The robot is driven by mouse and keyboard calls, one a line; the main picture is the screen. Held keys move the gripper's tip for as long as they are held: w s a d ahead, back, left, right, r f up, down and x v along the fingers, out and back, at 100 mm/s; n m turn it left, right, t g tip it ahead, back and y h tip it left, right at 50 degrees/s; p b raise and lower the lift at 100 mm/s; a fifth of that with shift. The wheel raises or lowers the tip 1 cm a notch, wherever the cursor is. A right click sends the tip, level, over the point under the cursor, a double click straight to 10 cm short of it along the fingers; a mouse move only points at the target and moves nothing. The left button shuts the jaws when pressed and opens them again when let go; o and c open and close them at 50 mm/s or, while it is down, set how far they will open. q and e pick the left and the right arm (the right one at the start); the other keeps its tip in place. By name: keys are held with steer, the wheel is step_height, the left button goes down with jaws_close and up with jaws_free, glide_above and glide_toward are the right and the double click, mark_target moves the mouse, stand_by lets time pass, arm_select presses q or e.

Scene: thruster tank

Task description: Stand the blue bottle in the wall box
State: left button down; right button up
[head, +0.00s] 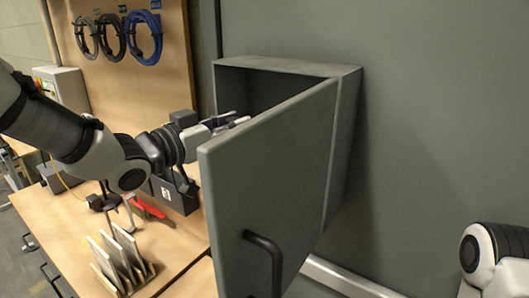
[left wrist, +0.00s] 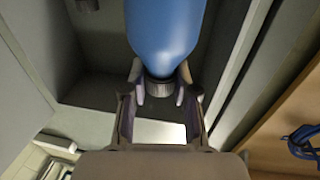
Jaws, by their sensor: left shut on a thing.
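The grey wall box (head: 294,66) has its door (head: 262,185) swung open toward me. My left gripper (head: 238,121) reaches into the opening, and the door hides part of it. In the left wrist view, the gripper (left wrist: 162,82) is shut on the dark cap end of the blue bottle (left wrist: 166,30). The bottle's body runs from the fingers past the top edge of that picture, so its far end is out of sight. The box's inside wall (left wrist: 95,93) shows beside it. I cannot tell whether the bottle touches the box floor. The door hides the bottle in the head view.
The open door with its dark handle (head: 265,262) stands right of my left arm. A workbench (head: 183,235) below holds a rack of upright plates (head: 121,258) and a red-handled tool (head: 148,208). Coiled cables (head: 143,38) hang on a board at the left.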

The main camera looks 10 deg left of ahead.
arm_select(q)
steer(key=shift+p+x, duration=0.9)
steer(key=shift+x, duration=0.3)
steer(key=w+d+f+p, duration=0.2)
steer(key=w+f+p, duration=0.1)
steer(key=w+f, duration=0.1)
steer(key=shift+w+f+p, duration=0.25)
steer(key=shift+w+p, duration=0.05)
steer(key=shift+w, duration=0.4)
steer(key=c, duration=0.9)
jaws_free()
steer(key=shift+s+d+r, duration=0.1)
steer(key=shift+s+d, duration=0.05)
steer(key=shift+d, duration=0.1)
steer(key=b+v, duration=0.4)
steer(key=v, duration=0.8)
steer(key=shift+a, duration=0.15)
